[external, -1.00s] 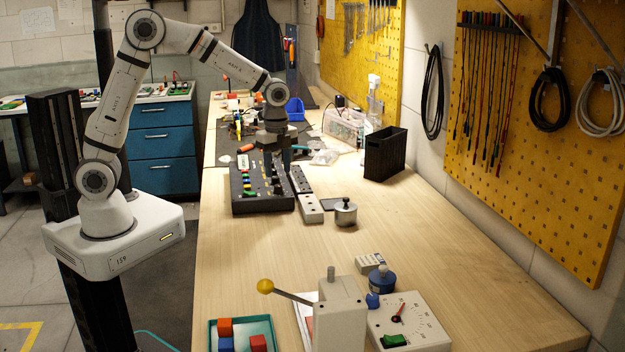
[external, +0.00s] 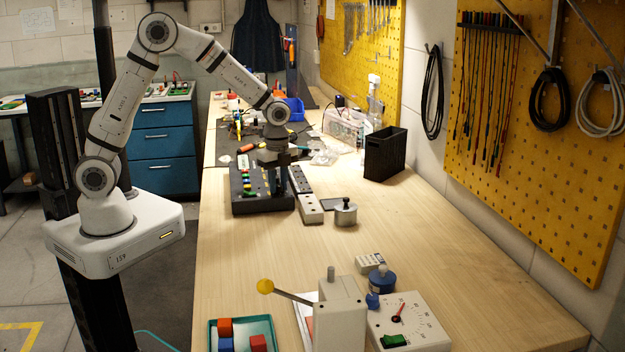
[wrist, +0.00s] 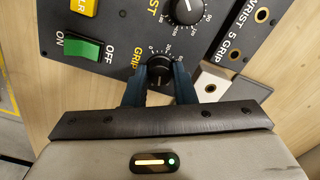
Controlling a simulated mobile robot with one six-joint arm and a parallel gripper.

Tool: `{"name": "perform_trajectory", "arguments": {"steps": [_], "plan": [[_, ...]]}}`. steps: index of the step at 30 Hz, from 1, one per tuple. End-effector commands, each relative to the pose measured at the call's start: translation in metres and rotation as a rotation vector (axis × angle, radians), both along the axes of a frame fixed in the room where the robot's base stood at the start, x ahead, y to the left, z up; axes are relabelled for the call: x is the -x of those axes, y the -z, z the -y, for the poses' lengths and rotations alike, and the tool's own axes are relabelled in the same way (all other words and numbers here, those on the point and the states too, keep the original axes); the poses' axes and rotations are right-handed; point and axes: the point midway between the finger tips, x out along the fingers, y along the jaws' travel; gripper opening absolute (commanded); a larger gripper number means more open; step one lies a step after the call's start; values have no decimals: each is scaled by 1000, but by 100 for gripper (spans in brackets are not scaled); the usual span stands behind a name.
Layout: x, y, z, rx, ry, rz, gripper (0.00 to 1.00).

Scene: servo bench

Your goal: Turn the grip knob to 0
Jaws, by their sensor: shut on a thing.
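The grip knob (wrist: 159,68) is a small black dial with printed white numbers around it, beside the yellow word GRIP on the dark control panel (wrist: 120,62). My gripper (wrist: 160,76) has one blue-grey finger on each side of the knob and is shut on it. The fingers hide part of the knob and its scale, and I cannot read its pointer clearly. In the external view, my gripper (external: 281,181) points down at the right part of the panel (external: 262,207), and the knob is hidden there.
The green ON/OFF switch (wrist: 82,49) lies left of the knob and a larger knob (wrist: 187,9) lies above it. A socket strip (external: 311,211) and a metal weight (external: 346,214) stand right of the panel.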

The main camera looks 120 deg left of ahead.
Motion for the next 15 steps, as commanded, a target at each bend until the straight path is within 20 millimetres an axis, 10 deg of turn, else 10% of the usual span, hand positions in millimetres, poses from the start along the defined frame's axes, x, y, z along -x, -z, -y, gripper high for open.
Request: {"name": "perform_trajectory", "arguments": {"steps": [15], "plan": [[0,0,0,-1,-32,0,1]]}}
